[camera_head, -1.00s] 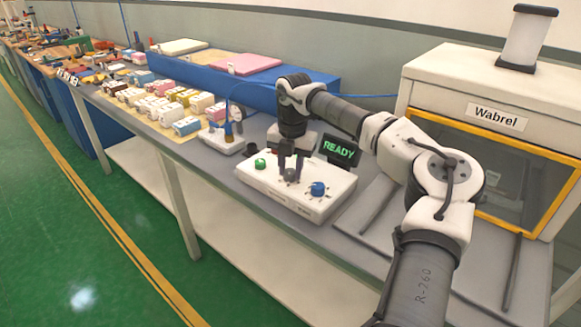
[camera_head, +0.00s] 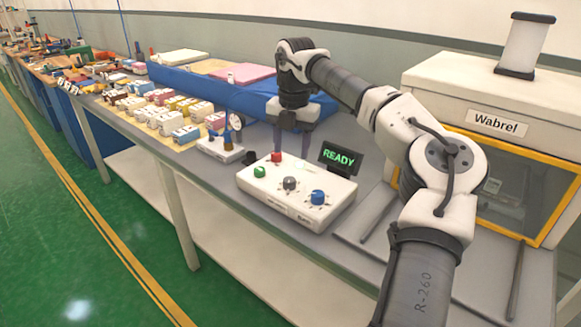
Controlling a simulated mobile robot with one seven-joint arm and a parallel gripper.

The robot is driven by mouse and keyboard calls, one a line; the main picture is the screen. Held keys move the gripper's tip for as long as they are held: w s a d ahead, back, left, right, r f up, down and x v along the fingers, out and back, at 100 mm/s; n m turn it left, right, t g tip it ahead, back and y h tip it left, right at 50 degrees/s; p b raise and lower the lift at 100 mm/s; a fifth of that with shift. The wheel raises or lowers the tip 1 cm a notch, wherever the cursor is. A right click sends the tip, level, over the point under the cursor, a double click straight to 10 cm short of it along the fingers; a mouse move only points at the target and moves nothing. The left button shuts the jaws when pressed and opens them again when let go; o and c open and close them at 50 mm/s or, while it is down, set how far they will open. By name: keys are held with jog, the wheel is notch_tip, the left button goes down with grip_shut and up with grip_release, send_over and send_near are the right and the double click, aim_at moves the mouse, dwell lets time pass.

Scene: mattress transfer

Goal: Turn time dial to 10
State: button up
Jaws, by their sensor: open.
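A white control box (camera_head: 262,192) sits on the grey bench in the middle of the view. On its top are a green knob or button (camera_head: 259,171), a red one (camera_head: 276,157), a grey dial (camera_head: 290,183) and a blue dial (camera_head: 317,197). I cannot read which dial is the time dial or where they point. A small black display (camera_head: 340,157) at the box's back right reads READY. My gripper (camera_head: 292,148) is open and points down at the back of the box, apart from both dials. Its fingers hold nothing.
A white machine (camera_head: 430,80) labelled Wabrel, with a yellow-framed window, stands to the right. A small white stand (camera_head: 219,149) with upright tools is left of the box. A blue container (camera_head: 235,92) lies behind. Many small blocks (camera_head: 160,112) cover the bench's left part.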

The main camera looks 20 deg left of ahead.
notch_tip(320, 180, up, 5)
jog(key=shift+d+r, duration=0.1)
dwell(0.5)
